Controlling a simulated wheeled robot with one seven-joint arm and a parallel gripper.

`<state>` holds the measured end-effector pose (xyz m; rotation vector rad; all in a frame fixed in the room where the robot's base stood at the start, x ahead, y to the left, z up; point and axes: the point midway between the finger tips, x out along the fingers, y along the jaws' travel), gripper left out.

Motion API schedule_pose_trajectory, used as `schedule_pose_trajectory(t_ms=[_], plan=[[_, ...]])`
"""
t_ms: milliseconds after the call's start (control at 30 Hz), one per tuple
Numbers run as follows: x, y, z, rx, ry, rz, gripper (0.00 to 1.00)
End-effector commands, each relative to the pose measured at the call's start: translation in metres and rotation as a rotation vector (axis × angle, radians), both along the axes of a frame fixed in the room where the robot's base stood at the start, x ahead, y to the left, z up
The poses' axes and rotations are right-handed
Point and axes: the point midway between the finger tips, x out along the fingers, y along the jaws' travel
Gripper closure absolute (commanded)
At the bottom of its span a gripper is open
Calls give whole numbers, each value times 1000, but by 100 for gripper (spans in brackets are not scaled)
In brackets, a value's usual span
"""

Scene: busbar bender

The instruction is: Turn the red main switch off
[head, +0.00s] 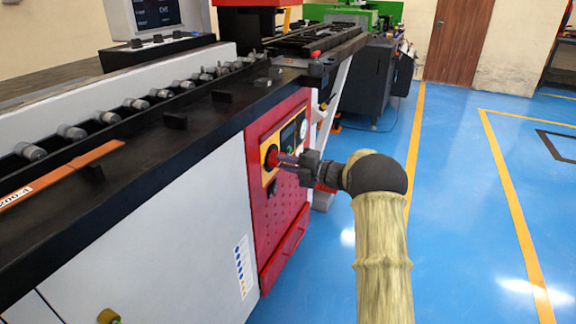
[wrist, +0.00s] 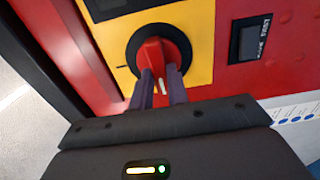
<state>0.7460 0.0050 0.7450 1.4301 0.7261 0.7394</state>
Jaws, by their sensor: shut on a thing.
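The red main switch (wrist: 153,53) is a rotary knob on a black round base with a yellow plate (wrist: 199,32) behind it. In the wrist view my gripper (wrist: 161,74) has its two purple fingers on either side of the knob's grip, shut on it. A pale mark shows on the knob between the fingers. In the head view the red main switch (head: 271,155) is on the machine's red panel, and my gripper (head: 280,159) reaches it from the right. The fingers partly hide the knob there.
The red panel (head: 285,205) also carries a gauge (head: 303,128) and a small display. A dark rocker switch (wrist: 250,40) is right of the knob in the wrist view. The machine's black bed (head: 150,150) overhangs the panel. Blue floor (head: 460,200) at the right is clear.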

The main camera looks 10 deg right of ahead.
Motion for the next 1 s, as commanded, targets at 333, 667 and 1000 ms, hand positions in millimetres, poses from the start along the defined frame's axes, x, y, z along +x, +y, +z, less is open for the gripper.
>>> schedule_pose_trajectory(t_ms=[333,667,1000], plan=[[-1,6,1,2,-2,12,66],[-1,0,0,1,0,2,62],[-24,-36,2,1,1,-5,62]])
